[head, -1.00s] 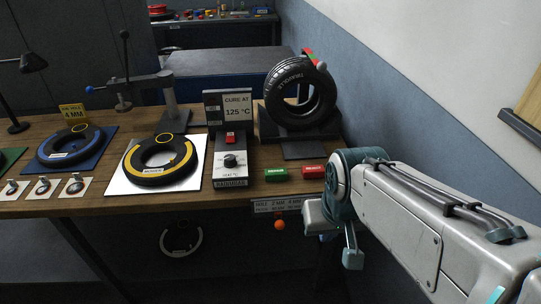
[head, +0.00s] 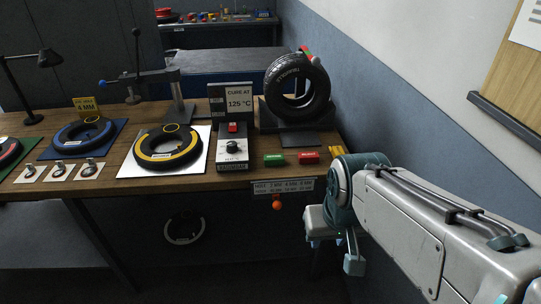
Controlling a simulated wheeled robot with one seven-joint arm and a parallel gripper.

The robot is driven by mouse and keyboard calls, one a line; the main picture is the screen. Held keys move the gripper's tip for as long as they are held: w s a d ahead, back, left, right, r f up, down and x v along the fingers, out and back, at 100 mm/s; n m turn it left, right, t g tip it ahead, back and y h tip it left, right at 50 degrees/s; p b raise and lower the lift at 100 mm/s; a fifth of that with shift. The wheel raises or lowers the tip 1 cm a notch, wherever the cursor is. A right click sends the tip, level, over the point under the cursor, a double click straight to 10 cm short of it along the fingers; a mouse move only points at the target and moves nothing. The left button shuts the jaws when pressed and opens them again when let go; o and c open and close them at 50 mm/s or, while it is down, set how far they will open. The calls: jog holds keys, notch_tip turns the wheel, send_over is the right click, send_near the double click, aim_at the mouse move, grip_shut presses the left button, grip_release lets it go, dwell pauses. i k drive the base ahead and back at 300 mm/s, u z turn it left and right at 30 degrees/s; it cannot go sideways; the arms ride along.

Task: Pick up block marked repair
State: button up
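A green block (head: 274,160) and a red block (head: 309,157) lie side by side near the front right of the wooden workbench (head: 222,183). A yellow block (head: 337,150) lies to their right, partly hidden by my arm. Small markings on the blocks are too small to read, so I cannot tell which says repair. My gripper (head: 335,251) hangs in front of the bench's right end, lower in the picture than the blocks and apart from them. Its two fingers look spread, with nothing seen between them.
A control box (head: 233,150) with a "CURE AT 125 °C" sign (head: 239,104) stands left of the blocks. An upright tyre (head: 298,90) stands behind them. A yellow-ringed tyre (head: 168,148) and a blue-ringed tyre (head: 83,137) lie further left. A blue-grey wall bounds the right.

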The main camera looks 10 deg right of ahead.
aim_at(278, 160)
jog(key=k, duration=0.95)
jog(key=u, duration=0.8)
jog(key=i, duration=1.6)
jog(key=z, duration=0.8)
jog(key=i, duration=0.5)
jog(key=z, duration=0.6)
